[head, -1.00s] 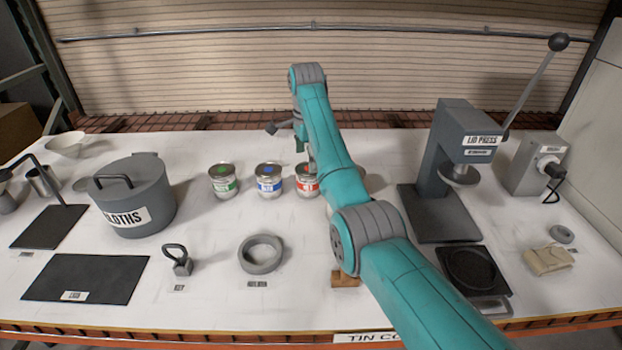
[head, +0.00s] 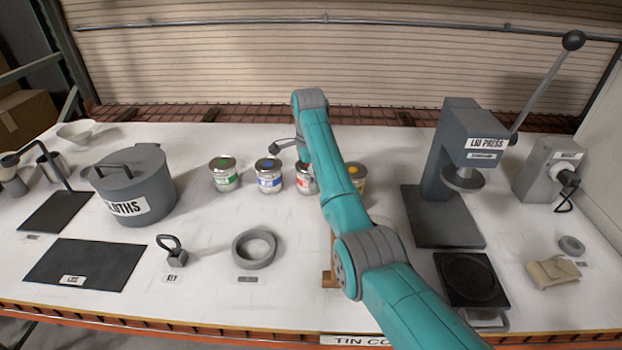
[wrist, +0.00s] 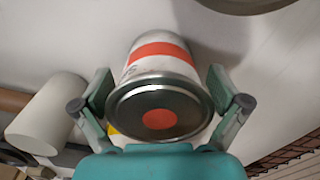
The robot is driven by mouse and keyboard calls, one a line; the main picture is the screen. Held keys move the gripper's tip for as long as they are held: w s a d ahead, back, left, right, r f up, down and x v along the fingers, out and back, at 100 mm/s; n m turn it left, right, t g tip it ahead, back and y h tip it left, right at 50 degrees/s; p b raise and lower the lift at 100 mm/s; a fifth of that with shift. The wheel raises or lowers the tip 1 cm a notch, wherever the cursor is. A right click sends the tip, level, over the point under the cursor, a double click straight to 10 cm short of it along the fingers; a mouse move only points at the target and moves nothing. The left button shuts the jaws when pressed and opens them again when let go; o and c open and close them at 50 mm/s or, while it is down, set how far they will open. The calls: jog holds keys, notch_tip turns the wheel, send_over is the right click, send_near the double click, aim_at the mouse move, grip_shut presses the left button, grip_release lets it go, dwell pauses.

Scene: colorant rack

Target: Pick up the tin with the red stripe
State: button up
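The tin with the red stripe (head: 305,181) stands at the right of the green and blue tins in the head view, partly hidden by my arm. In the wrist view the red-striped tin (wrist: 162,70) shows its metal lid with a red dot, between the fingers of my gripper (wrist: 161,80). The fingers are open, one on each side of the tin. I cannot tell whether either touches it. In the head view my gripper is mostly hidden behind my arm.
The green tin (head: 223,175) and blue tin (head: 269,178) stand to the left. A yellow-dotted tin (head: 356,176) stands close on the right, behind my arm. The cloths pot (head: 135,187) is further left, the lid press (head: 455,180) to the right. A grey ring (head: 254,249) lies in front.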

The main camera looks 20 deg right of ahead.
jog(key=c, duration=1.1)
